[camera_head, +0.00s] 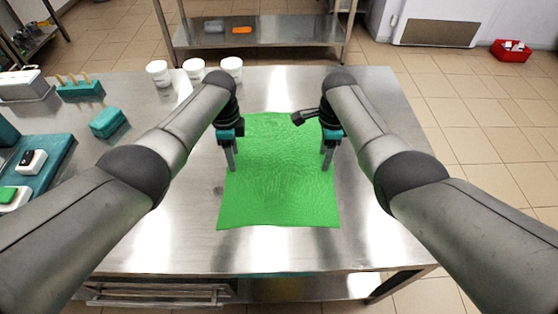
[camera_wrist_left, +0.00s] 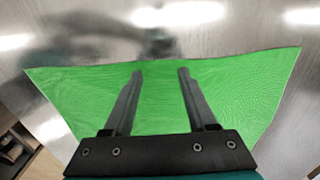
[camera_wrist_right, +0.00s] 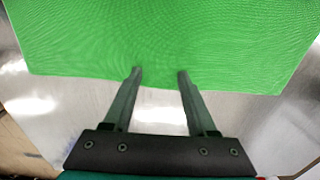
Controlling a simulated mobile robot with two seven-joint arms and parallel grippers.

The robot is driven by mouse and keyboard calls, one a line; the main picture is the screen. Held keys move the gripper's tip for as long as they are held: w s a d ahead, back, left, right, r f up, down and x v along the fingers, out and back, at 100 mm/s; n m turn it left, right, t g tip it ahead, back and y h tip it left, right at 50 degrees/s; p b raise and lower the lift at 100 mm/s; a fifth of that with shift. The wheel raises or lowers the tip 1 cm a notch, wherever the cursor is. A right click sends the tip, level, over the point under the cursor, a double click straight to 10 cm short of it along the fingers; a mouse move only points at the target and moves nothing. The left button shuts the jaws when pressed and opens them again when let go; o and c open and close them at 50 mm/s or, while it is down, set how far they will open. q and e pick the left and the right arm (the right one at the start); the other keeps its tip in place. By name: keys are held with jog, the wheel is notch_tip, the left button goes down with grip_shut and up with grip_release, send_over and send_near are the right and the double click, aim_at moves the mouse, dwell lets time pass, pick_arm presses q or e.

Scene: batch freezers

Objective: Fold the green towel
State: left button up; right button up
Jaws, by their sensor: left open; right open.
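The green towel (camera_head: 280,190) lies spread flat on the metal table, roughly rectangular and slightly wider at its near edge. My left gripper (camera_head: 231,168) points down at the towel's left edge, and my right gripper (camera_head: 327,168) points down at its right edge. In the left wrist view the towel (camera_wrist_left: 220,95) lies under the open, empty fingers (camera_wrist_left: 160,72). In the right wrist view the open fingers (camera_wrist_right: 160,72) reach just over an edge of the towel (camera_wrist_right: 160,40). Whether the fingertips touch the cloth cannot be told. Part of the towel's far area is hidden by my grippers.
The metal table (camera_head: 180,230) is bare around the towel. Three white tubs (camera_head: 195,69) stand at the back. A teal block (camera_head: 107,122), a teal holder with sticks (camera_head: 80,88) and a teal tray (camera_head: 50,165) are at the left.

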pick_arm(q)
jog(key=shift+f, duration=0.2)
pick_arm(e)
jog(key=shift+f, duration=0.15)
pick_arm(q)
jog(key=shift+c, duration=0.8)
pick_arm(e)
jog(key=shift+c, duration=0.8)
pick_arm(q)
jog(key=c, duration=0.7)
pick_arm(e)
jog(key=c, duration=0.7)
pick_arm(q)
grip_shut()
pick_arm(e)
grip_shut()
pick_arm(q)
jog(key=shift+r, duration=0.1)
